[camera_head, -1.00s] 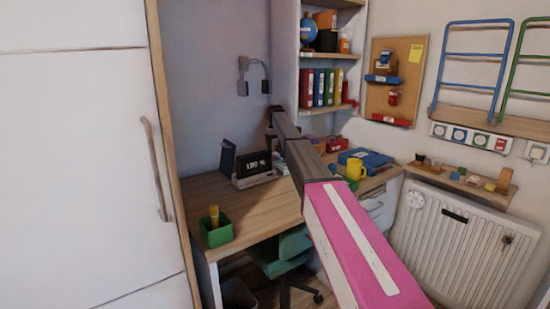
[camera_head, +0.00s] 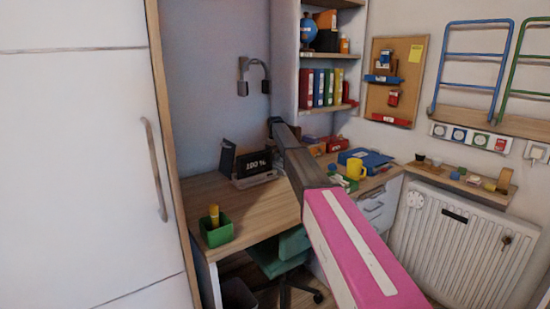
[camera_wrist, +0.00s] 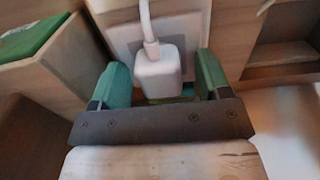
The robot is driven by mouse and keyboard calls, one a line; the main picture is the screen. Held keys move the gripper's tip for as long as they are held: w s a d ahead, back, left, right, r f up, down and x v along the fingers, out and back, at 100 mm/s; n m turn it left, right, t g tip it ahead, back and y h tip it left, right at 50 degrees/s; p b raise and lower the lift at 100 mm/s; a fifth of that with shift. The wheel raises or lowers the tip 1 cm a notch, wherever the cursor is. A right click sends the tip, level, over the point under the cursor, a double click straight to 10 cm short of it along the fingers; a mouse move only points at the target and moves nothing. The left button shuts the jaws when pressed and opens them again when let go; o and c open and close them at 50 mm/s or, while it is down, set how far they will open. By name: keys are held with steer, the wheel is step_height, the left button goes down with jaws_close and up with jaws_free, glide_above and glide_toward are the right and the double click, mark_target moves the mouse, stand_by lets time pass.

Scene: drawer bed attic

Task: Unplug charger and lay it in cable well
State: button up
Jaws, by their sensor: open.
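The white charger (camera_wrist: 157,69) is in the wrist view, with its thick white cable (camera_wrist: 148,22) rising from its top. My gripper (camera_wrist: 158,72) is open, with one green finger on each side of the charger. A gap shows on both sides, so the jaws are around it but not closed on it. A pale plate (camera_wrist: 125,35) lies behind the charger; whether the charger is seated in it is hidden. In the head view my arm hides the gripper and charger. I cannot identify the cable well.
The wooden desk (camera_head: 258,209) holds a green pot (camera_head: 216,233), a yellow mug (camera_head: 356,169) and a blue folder (camera_head: 369,160). A teal chair (camera_head: 281,254) is under it. In the wrist view a wooden compartment (camera_wrist: 283,53) is at right and a green-topped box (camera_wrist: 30,38) at left.

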mark_target(275, 153)
stand_by(0.6)
steer(key=c, duration=1.3)
steer(key=shift+r, duration=3)
steer(key=shift+s, duration=0.1)
